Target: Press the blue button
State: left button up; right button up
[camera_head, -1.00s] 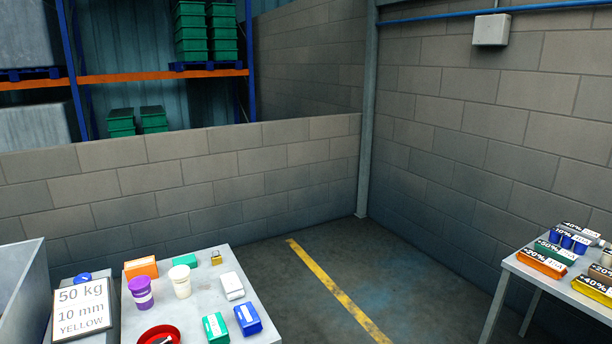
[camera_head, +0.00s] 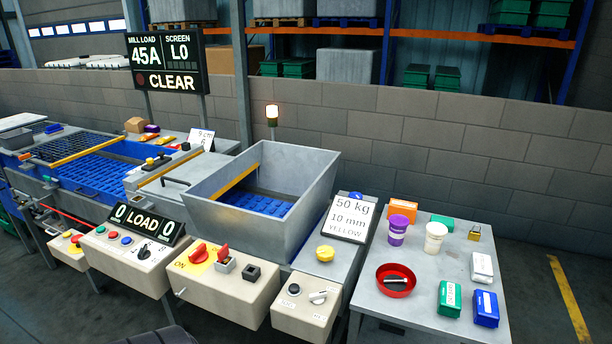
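A beige control box (camera_head: 125,258) under a "0 LOAD 0" display (camera_head: 145,224) carries several small round buttons and a black knob (camera_head: 144,251). Neither of my grippers is in view.
Behind is a grey hopper (camera_head: 315,190). A yellow button (camera_head: 325,253) sits beside it. A table (camera_head: 425,325) at right bears cups and packages.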

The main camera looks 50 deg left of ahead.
aim_at(126, 240)
jog(key=u, duration=2.75)
